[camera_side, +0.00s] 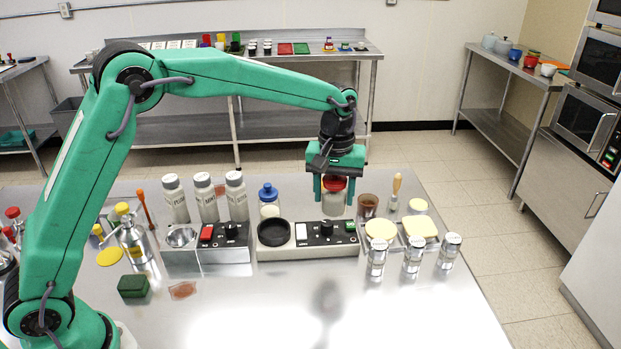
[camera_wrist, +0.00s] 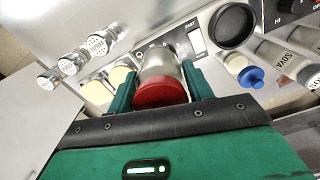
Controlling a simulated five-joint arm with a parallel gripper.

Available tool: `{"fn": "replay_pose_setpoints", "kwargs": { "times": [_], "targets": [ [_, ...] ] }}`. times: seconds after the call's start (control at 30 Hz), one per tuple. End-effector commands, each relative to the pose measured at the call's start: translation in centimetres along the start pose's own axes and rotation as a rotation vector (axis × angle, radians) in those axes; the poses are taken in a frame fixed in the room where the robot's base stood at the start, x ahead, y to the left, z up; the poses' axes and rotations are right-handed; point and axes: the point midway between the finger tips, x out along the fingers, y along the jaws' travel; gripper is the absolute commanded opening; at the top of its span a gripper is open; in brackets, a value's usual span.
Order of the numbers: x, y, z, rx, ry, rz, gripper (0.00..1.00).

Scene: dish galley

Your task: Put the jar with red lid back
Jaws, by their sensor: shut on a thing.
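The jar with the red lid (camera_side: 333,203) is upright behind the wide control unit (camera_side: 283,262). My gripper (camera_side: 334,187) reaches down from above and is shut on this jar, with one finger on each side near the lid. In the wrist view the red lid (camera_wrist: 160,93) and the pale jar body show between the green fingers (camera_wrist: 158,85). The jar's base is partly hidden by the control unit, so I cannot tell whether it touches the table.
A brown cup (camera_side: 368,205) stands close right of the jar, and a blue-capped bottle (camera_side: 269,202) stands left. Tall white bottles (camera_side: 205,198) are farther left. Silver-topped shakers (camera_side: 412,256) stand front right. The front tabletop (camera_side: 400,315) is clear.

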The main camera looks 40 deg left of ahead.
Motion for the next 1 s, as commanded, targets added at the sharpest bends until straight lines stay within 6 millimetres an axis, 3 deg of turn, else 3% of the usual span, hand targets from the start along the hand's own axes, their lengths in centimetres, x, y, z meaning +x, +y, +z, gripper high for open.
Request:
{"fn": "replay_pose_setpoints", "kwargs": {
  "times": [0.2,0.53,0.77,1.0],
  "targets": [
    [1.1,1.2,-2.0,0.0,0.001,0.001,0.15],
    [1.4,1.6,-2.6,0.001,0.002,0.001,0.15],
    [2.3,0.9,-4.0,-0.002,0.001,0.001,0.15],
    [4.5,-0.7,-7.1,-0.002,0.0,0.0,0.15]
  ]
}}
